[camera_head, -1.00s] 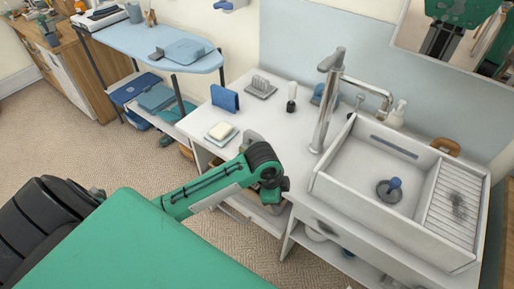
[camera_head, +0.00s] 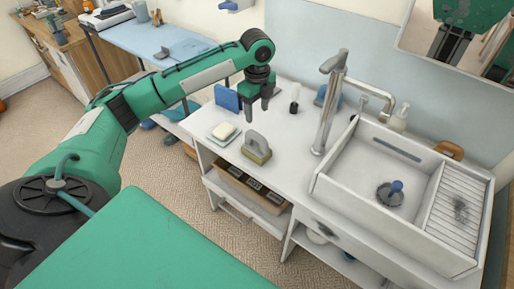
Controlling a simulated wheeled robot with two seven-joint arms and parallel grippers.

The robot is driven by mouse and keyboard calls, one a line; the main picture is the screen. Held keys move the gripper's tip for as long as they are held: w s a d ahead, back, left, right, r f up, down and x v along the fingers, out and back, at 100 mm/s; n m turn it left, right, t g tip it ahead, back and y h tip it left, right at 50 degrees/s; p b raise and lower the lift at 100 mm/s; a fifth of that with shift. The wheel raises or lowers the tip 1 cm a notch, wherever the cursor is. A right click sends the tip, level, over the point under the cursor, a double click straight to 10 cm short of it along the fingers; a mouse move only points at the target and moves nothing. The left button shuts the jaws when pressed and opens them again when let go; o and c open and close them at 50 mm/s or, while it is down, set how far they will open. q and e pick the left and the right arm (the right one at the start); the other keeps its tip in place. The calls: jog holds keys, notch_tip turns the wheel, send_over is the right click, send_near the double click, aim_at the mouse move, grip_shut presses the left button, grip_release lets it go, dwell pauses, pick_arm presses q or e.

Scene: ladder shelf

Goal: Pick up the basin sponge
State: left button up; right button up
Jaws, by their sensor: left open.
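My left gripper (camera_head: 257,112) points down over the left part of the white counter (camera_head: 290,143), fingers apart and empty. Which thing is the basin sponge is not certain. A block with a grey handle and a yellowish base (camera_head: 256,148) stands on the counter, just in front of and below the gripper. A pale cream block (camera_head: 223,130) lies on a small dish left of it. A blue upright piece (camera_head: 227,98) stands farther back, left of the gripper. Another blue item (camera_head: 321,95) shows partly behind the tap. The right gripper is not in view.
A tall chrome tap (camera_head: 327,105) and a white basin (camera_head: 333,183) with a blue-topped plug (camera_head: 396,187) fill the right side. A small dark-and-white bottle (camera_head: 294,98) stands right of the gripper. The counter between the handled block and tap is clear.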

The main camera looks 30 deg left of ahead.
aim_at(256, 134)
pick_arm(q)
notch_tip(256, 134, down, 8)
jog(key=shift+f+p, duration=0.15)
jog(key=shift+p, duration=0.25)
jog(key=shift+a+f+p, duration=0.1)
jog(key=shift+f+p, duration=0.6)
jog(key=shift+f, duration=1.95)
jog(key=c, duration=1.1)
jog(key=shift+o, duration=0.2)
jog(key=shift+r, duration=0.1)
notch_tip(256, 134, up, 20)
jog(key=b, duration=0.2)
